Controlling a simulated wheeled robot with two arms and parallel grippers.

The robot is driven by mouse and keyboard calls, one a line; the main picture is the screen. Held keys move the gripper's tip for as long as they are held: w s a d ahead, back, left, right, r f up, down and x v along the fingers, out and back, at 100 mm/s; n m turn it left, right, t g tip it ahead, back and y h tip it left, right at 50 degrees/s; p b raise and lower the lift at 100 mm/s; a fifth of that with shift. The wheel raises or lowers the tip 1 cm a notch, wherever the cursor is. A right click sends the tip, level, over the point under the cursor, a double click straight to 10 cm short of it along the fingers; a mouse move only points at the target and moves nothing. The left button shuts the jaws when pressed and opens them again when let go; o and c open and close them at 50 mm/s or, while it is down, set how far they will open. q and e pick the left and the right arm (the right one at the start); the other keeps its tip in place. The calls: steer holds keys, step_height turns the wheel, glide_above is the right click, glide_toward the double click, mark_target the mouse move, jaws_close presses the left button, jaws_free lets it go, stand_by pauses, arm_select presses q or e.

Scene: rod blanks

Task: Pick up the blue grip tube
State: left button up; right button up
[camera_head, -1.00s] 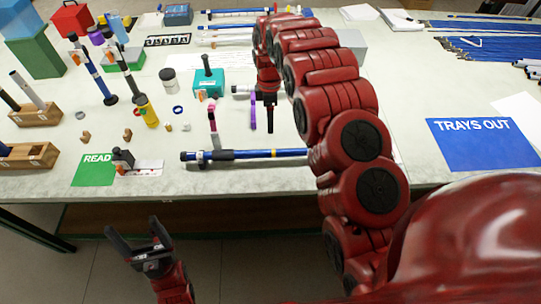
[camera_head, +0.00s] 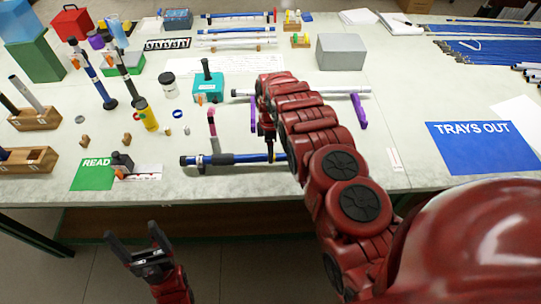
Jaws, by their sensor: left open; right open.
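A blue tube with a black grip sleeve (camera_head: 222,159) lies level along the front of the table, left end near the green card. Its right end is hidden behind my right arm. My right gripper (camera_head: 269,152) points down at the tube's right part, its dark fingers partly covered by the red arm. It is open; whether the fingers touch the tube is unclear. My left gripper (camera_head: 131,233) is open and empty, in front of the table edge and below the top. Other blue tubes stand upright at the left, one of them here (camera_head: 92,73).
A pink-topped upright piece (camera_head: 212,130) stands just behind the tube. A silver tube (camera_head: 320,92) rests on purple supports (camera_head: 361,112) behind my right arm. A teal block (camera_head: 208,88), yellow bottle (camera_head: 146,113) and wooden racks (camera_head: 36,118) stand farther left.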

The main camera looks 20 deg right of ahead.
steer(key=shift+f, duration=0.35)
steer(key=shift+d+f+b, duration=0.1)
steer(key=shift+f+b, duration=0.4)
steer(key=shift+f, duration=1)
jaws_close()
